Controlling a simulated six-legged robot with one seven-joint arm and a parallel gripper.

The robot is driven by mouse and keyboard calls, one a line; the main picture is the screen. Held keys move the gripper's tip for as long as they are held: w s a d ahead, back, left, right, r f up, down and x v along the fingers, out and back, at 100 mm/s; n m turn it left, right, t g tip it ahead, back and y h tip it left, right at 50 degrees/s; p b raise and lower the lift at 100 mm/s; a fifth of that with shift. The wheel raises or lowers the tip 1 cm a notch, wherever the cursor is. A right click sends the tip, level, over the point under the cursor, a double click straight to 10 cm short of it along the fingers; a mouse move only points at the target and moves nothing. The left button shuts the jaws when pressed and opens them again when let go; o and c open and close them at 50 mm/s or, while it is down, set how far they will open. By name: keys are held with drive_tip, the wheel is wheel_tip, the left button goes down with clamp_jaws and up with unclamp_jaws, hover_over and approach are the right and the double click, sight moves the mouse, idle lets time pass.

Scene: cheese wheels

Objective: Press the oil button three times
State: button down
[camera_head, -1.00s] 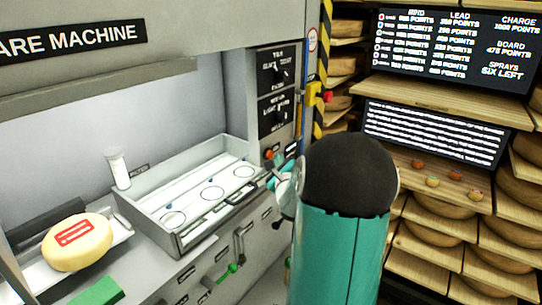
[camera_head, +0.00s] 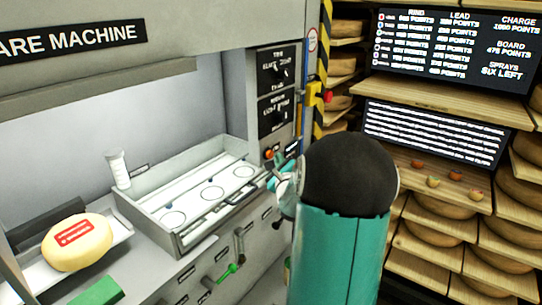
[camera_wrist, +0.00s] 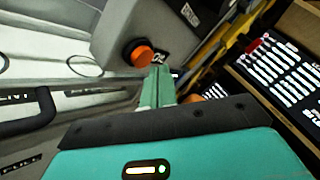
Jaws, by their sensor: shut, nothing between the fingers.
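An orange round button in a dark collar (camera_wrist: 138,55) sits on the grey panel in the wrist view, with a small label beside it that I cannot read clearly. It also shows low on the machine's right panel in the head view (camera_head: 268,154). My gripper (camera_wrist: 160,72) is shut and empty, its pale green fingers together. Its tips appear just below and right of the button in the wrist view; whether they touch it I cannot tell. In the head view my arm hides most of the gripper.
A tray with printed circles (camera_head: 178,246) lies left of the panel. A white bottle (camera_head: 118,170) and a yellow cheese wheel (camera_head: 77,242) are further left. A yellow box with a red button (camera_head: 316,94) is above right. Cheese shelves (camera_head: 440,235) stand at right.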

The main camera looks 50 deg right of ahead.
idle(0.3)
drive_tip(key=shift+w, duration=0.4)
drive_tip(key=shift+w+a, duration=0.1)
drive_tip(key=shift+w, duration=0.3)
idle(0.7)
drive_tip(key=shift+s, duration=0.8)
drive_tip(key=s, duration=0.5)
drive_tip(key=shift+d, duration=0.3)
idle(2.5)
